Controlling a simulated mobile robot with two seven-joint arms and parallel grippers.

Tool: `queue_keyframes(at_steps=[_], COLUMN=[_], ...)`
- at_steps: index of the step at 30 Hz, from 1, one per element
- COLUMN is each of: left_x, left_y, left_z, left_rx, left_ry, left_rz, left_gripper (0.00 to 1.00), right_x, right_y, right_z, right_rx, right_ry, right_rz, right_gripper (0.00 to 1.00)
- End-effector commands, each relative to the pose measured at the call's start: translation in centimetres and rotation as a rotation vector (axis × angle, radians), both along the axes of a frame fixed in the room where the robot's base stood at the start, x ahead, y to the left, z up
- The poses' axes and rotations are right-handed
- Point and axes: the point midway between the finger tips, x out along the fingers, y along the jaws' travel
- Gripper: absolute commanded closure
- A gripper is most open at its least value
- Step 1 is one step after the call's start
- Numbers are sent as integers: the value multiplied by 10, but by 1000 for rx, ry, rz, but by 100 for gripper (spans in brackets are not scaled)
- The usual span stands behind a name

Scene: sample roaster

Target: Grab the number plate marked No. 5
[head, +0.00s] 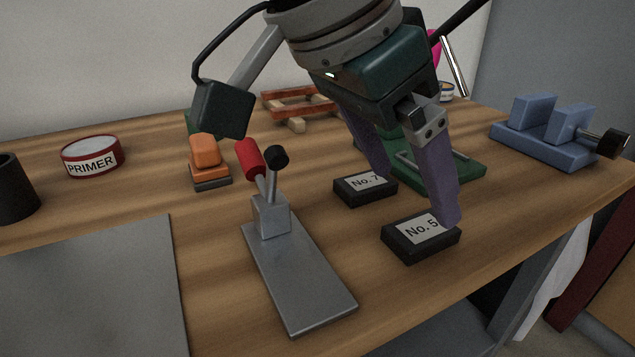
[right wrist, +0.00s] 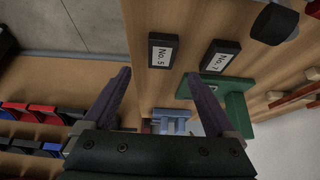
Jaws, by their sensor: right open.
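The No. 5 plate (head: 408,244) is a black block with a white label, flat on the wooden table near its front right edge. It also shows in the right wrist view (right wrist: 163,50), upper middle, ahead of the fingertips. The similar No. 7 plate (head: 364,189) lies just behind it, and in the right wrist view (right wrist: 220,55) it is to the right. My right gripper (head: 418,198) is open and empty, its purple fingers pointing down. One finger overlaps the right end of the No. 5 plate in the head view; I cannot tell whether they touch. My left gripper is not visible.
A grey metal base with a lever (head: 297,280) stands left of the No. 5 plate. A green fixture (head: 455,174) is behind, and a blue vise (head: 545,146) at the right. A primer tin (head: 93,157) and orange block (head: 207,160) sit farther left.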

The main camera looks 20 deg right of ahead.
Motion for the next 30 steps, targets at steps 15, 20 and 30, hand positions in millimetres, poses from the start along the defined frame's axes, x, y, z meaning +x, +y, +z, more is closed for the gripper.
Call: queue_keyframes(at_steps=[15,20,30], left_x=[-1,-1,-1], left_y=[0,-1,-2], left_z=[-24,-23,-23], left_rx=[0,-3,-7], left_ry=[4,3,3], left_rz=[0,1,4], left_gripper=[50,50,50], right_x=[3,4,4], right_y=[-28,-29,-29], right_z=[-61,-61,-61], right_rx=[4,5,5], right_ry=[3,1,1], right_rz=[0,2,2], right_gripper=[9,9,39])
